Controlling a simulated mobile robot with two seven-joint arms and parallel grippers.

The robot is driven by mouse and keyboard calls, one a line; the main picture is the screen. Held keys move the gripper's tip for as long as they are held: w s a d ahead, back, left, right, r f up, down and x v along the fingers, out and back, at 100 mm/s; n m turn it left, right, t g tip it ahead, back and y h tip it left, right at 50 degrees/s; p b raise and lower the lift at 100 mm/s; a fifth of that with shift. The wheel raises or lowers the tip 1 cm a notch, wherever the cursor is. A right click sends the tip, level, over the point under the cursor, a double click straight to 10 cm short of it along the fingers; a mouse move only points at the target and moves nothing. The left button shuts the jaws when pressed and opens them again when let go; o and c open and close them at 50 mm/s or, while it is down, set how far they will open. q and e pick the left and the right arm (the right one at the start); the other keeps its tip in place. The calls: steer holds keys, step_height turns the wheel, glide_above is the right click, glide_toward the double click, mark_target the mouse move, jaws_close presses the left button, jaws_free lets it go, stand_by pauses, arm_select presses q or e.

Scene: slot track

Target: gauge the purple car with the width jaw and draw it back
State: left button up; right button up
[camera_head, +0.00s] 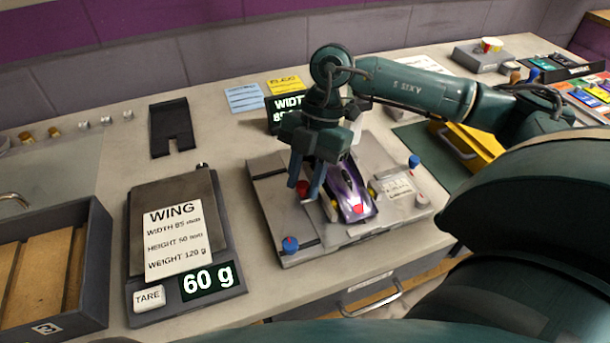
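The purple car (353,200) sits on the grey gauge plate (272,210), its red-marked end facing me. Yellow pieces touch or flank its sides; I cannot tell which. My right gripper (302,190) points down just left of the car, with one finger on each side of a red knob (302,187). I cannot tell whether the fingers press on the knob. A dark display (285,103) behind reads WIDTH and is partly covered by the gripper. My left gripper is out of view.
A scale (187,306) reading 60 g, with a WING card (176,240), is at left. A yellow box (480,150) stands at right. My arm covers the lower right.

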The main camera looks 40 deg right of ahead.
jaws_close()
stand_by(0.3)
steer(key=shift+w+a+p, duration=0.2)
steer(key=shift+a+p, duration=0.05)
steer(key=shift+a, duration=0.55)
steer(key=shift+w+a+p, duration=0.15)
steer(key=shift+a+p, duration=0.05)
steer(key=shift+a, duration=0.6)
jaws_free()
steer(key=shift+a, duration=0.1)
steer(key=v, duration=1.3)
